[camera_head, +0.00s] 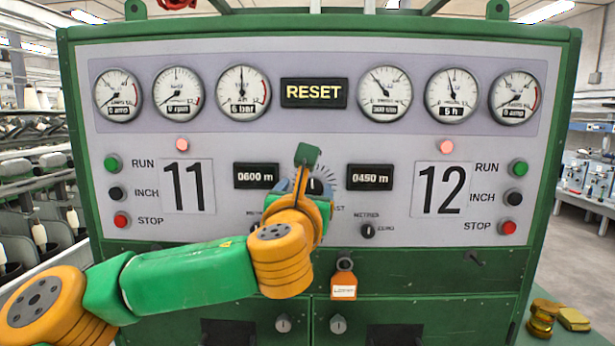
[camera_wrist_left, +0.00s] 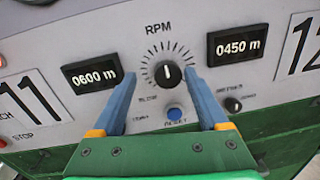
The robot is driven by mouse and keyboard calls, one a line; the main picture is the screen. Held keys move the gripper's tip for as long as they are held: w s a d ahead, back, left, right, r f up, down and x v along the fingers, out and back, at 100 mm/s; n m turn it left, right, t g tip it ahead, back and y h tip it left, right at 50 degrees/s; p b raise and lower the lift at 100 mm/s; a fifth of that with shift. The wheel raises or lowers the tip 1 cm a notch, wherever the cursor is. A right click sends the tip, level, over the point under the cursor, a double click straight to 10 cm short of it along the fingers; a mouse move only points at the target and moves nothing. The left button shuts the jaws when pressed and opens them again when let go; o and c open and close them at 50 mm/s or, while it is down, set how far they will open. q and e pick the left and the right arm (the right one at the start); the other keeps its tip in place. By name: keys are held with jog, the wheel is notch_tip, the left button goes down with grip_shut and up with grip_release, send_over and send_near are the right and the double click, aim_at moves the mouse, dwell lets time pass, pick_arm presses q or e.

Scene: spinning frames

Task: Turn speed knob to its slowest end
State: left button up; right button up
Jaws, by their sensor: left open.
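The speed knob (camera_wrist_left: 168,74) is a round black knob with a white pointer line, under the RPM label on the grey panel. Its pointer stands about upright in the left wrist view, inside a ring of tick marks. My left gripper (camera_wrist_left: 161,75) is open, with one blue finger on each side of the knob. The left finger is a little farther from the knob than the right one; contact cannot be told. In the head view my left gripper (camera_head: 300,185) is before the panel's middle and partly hides the knob (camera_head: 316,187). My right gripper is not in view.
A blue button (camera_wrist_left: 174,113) sits just below the knob between my fingers. Displays reading 0600 m (camera_head: 256,175) and 0450 m (camera_head: 370,177) flank it. A small metres selector (camera_head: 367,231) is lower right.

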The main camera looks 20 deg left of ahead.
aim_at(315, 191)
pick_arm(q)
jog(key=w, duration=0.2)
jog(key=f, duration=0.1)
jog(key=shift+w+d, duration=0.4)
jog(key=shift+c, duration=1.2)
jog(key=shift+s+a, duration=0.25)
jog(key=c, duration=0.7)
grip_shut()
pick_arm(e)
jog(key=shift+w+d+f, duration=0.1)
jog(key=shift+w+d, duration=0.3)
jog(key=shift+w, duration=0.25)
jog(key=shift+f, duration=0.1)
